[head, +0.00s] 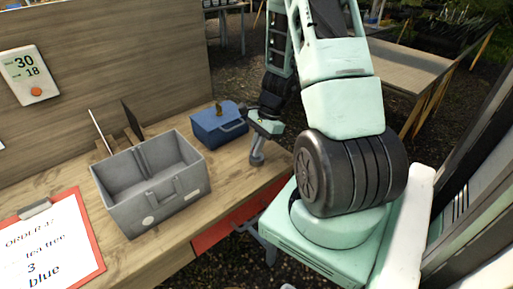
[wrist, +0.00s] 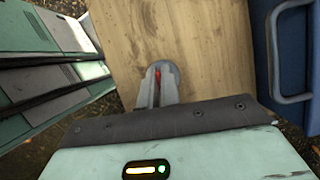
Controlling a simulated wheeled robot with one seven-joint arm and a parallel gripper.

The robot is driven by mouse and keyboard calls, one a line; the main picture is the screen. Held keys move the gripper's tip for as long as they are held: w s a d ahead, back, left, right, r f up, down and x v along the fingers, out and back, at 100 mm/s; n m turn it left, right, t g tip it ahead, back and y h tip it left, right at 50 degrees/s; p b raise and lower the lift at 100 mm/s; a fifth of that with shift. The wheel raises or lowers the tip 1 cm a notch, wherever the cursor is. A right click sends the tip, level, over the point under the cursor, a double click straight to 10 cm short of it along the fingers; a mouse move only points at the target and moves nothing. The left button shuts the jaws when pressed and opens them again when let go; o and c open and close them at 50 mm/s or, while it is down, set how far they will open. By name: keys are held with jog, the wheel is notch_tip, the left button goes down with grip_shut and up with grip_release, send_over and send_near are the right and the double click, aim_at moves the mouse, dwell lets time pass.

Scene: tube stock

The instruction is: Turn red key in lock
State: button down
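My gripper (head: 257,158) hangs fingers down over the right end of the wooden workbench, just right of the blue box. In the wrist view its grey fingers (wrist: 160,82) are close together with a thin red piece, apparently the red key (wrist: 157,77), between them. Most of the key is hidden by the fingers. The blue box (head: 204,133) has a handle on its side and a small brownish piece on top. It also shows at the right of the wrist view (wrist: 262,60). I cannot make out a lock clearly in either view.
A grey open bin (head: 125,200) stands left of the blue box. A red-framed order sheet (head: 50,245) lies at the front left. A red drawer front (head: 215,235) is under the bench edge. A wooden back panel (head: 120,60) stands behind.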

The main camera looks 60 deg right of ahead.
jog(key=shift+m+t+h+b, duration=0.3)
jog(key=shift+m+t+b, duration=0.5)
jog(key=shift+m, duration=0.8)
jog(key=shift+m+h+b, duration=0.4)
jog(key=shift+m+b, duration=0.7)
jog(key=shift+m, duration=0.4)
